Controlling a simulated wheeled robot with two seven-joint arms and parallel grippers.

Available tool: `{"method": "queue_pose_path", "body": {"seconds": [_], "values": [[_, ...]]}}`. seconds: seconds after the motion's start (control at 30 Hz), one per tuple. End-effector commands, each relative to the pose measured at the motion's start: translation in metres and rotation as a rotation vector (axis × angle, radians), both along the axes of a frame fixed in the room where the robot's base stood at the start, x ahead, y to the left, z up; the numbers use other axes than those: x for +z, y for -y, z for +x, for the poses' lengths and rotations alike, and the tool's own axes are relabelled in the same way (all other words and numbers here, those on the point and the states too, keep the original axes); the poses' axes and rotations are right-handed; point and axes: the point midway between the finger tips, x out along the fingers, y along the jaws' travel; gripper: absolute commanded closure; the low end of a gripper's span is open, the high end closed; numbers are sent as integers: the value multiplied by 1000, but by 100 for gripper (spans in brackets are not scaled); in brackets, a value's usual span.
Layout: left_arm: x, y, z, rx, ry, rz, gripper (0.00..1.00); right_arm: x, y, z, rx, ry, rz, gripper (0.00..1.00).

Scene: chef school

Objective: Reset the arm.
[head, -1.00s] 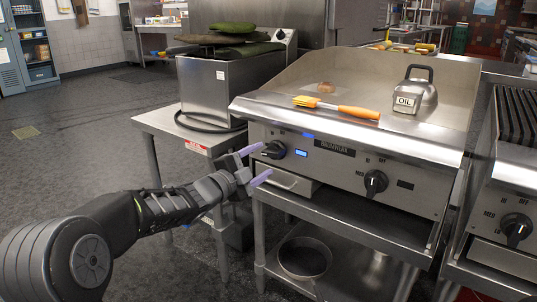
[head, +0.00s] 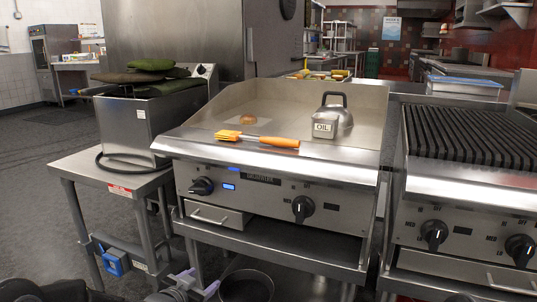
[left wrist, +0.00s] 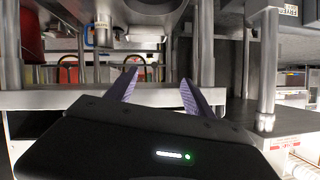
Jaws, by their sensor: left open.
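My left arm comes in at the lower left of the head view. My left gripper (head: 198,283) is low in front of the griddle, below its drawer, with its purple fingers apart and nothing between them. In the left wrist view the open fingers (left wrist: 159,79) point towards metal legs and shelving. The griddle (head: 268,173) stands on a steel stand. Its left knob (head: 201,186) is well above the gripper and apart from it, next to a lit blue display (head: 229,187). The right knob (head: 303,208) is also clear of the arm. My right gripper does not show.
A fryer (head: 155,122) stands left on a steel table (head: 105,177). A pan (head: 246,287) is below the griddle. A grill (head: 470,137) stands right. Open floor lies left.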

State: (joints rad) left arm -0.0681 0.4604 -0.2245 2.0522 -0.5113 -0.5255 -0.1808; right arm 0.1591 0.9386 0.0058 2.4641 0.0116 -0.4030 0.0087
Motion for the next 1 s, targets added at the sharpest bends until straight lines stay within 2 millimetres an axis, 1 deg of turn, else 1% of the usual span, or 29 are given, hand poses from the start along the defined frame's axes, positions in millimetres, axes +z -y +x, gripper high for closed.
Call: {"method": "queue_pose_path", "body": {"seconds": [0.03, 0.07, 0.1, 0.17, 0.2, 0.27, 0.3, 0.37, 0.4, 0.47, 0.5, 0.73, 0.77, 0.8, 0.97, 1.0], "values": [[-40, 9, -20, 32, -103, -61, 39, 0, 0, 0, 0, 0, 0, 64], [-62, 14, -32, 56, -162, -99, 39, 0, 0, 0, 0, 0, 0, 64], [-89, 21, -50, 87, -241, -145, 39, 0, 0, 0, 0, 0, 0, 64], [-128, 31, -80, 137, -358, -207, 39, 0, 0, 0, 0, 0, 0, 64], [-153, 38, -102, 168, -436, -242, 39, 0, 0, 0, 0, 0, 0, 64], [-186, 48, -136, 217, -549, -290, 39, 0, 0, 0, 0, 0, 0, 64], [-205, 54, -160, 248, -621, -316, 39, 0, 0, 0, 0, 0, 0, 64], [-228, 63, -193, 288, -716, -347, 39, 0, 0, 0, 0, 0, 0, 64], [-242, 68, -215, 314, -777, -364, 39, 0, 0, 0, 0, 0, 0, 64], [-257, 76, -243, 342, -850, -381, 39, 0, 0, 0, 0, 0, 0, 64], [-267, 80, -262, 360, -898, -391, 39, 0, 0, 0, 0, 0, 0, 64], [-305, 107, -359, 397, -1132, -415, 39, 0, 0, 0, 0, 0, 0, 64], [-310, 104, -368, 417, -1155, -425, 39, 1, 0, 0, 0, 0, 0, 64], [-281, 105, -361, 407, -1140, -420, 39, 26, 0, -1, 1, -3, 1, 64], [-238, 107, -364, 397, -1145, -417, 39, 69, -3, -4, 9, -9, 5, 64], [-227, 108, -364, 395, -1148, -417, 39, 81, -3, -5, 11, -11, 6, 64]]}}
